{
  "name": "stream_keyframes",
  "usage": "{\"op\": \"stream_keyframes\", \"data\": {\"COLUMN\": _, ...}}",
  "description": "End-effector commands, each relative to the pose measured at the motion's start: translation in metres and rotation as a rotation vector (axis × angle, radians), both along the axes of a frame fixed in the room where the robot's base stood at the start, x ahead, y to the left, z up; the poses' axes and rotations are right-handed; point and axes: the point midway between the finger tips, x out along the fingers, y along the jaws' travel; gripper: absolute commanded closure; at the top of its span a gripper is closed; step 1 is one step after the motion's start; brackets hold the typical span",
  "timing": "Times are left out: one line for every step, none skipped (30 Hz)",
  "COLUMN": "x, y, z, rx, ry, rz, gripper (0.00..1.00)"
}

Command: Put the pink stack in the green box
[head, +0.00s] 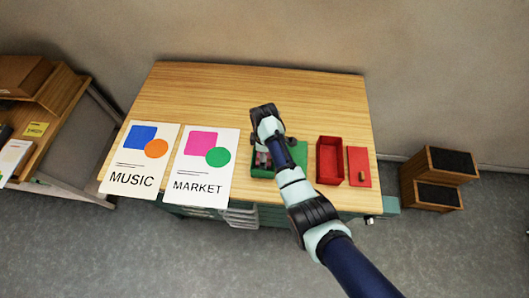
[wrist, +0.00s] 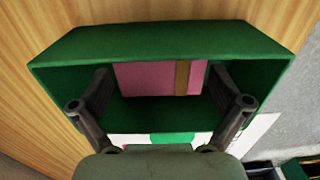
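The green box (wrist: 160,38) is an open tray on the wooden table, seen from above in the wrist view. The pink stack (wrist: 148,78), with a brown band, is inside its walls. My gripper (wrist: 160,80) points down into the box, one dark finger on each side of the stack. The fingers are wide apart, and the stack nearly fills the space between them. I cannot tell whether they touch it or whether it rests on the floor. In the head view my arm partly covers the green box (head: 262,173).
A green lid or panel (head: 298,153) lies right of the box. Further right are an open red box (head: 329,160) and a red panel (head: 358,166) with a small brown object (head: 362,176). MUSIC (head: 132,180) and MARKET (head: 198,186) sheets lie left. The table's back is clear.

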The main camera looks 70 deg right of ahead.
Motion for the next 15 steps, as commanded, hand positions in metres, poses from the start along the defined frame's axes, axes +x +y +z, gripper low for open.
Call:
{"op": "stream_keyframes", "data": {"x": 0.0, "y": 0.0, "z": 0.0, "rx": 0.0, "ry": 0.0, "rz": 0.0, "gripper": 0.0}}
{"op": "stream_keyframes", "data": {"x": 0.0, "y": 0.0, "z": 0.0, "rx": 0.0, "ry": 0.0, "rz": 0.0, "gripper": 0.0}}
{"op": "stream_keyframes", "data": {"x": 0.0, "y": 0.0, "z": 0.0, "rx": 0.0, "ry": 0.0, "rz": 0.0, "gripper": 0.0}}
{"op": "stream_keyframes", "data": {"x": 0.0, "y": 0.0, "z": 0.0, "rx": 0.0, "ry": 0.0, "rz": 0.0, "gripper": 0.0}}
{"op": "stream_keyframes", "data": {"x": 0.0, "y": 0.0, "z": 0.0, "rx": 0.0, "ry": 0.0, "rz": 0.0, "gripper": 0.0}}
{"op": "stream_keyframes", "data": {"x": 0.0, "y": 0.0, "z": 0.001, "rx": 0.0, "ry": 0.0, "rz": 0.0, "gripper": 0.0}}
{"op": "stream_keyframes", "data": {"x": 0.0, "y": 0.0, "z": 0.003, "rx": -0.001, "ry": 0.0, "rz": 0.0, "gripper": 0.0}}
{"op": "stream_keyframes", "data": {"x": 0.0, "y": -0.001, "z": 0.006, "rx": -0.002, "ry": -0.001, "rz": 0.0, "gripper": 0.0}}
{"op": "stream_keyframes", "data": {"x": 0.001, "y": -0.001, "z": 0.012, "rx": -0.003, "ry": -0.002, "rz": 0.0, "gripper": 0.0}}
{"op": "stream_keyframes", "data": {"x": 0.001, "y": -0.001, "z": 0.017, "rx": -0.002, "ry": -0.003, "rz": 0.0, "gripper": 0.0}}
{"op": "stream_keyframes", "data": {"x": 0.001, "y": -0.001, "z": 0.023, "rx": -0.003, "ry": -0.003, "rz": 0.0, "gripper": 0.0}}
{"op": "stream_keyframes", "data": {"x": 0.001, "y": -0.001, "z": 0.032, "rx": -0.003, "ry": -0.003, "rz": 0.0, "gripper": 0.0}}
{"op": "stream_keyframes", "data": {"x": 0.001, "y": -0.001, "z": 0.038, "rx": -0.003, "ry": -0.003, "rz": 0.0, "gripper": 0.0}}
{"op": "stream_keyframes", "data": {"x": 0.001, "y": -0.001, "z": 0.044, "rx": -0.003, "ry": -0.003, "rz": 0.0, "gripper": 0.0}}
{"op": "stream_keyframes", "data": {"x": 0.001, "y": -0.001, "z": 0.052, "rx": -0.003, "ry": -0.003, "rz": 0.0, "gripper": 0.0}}
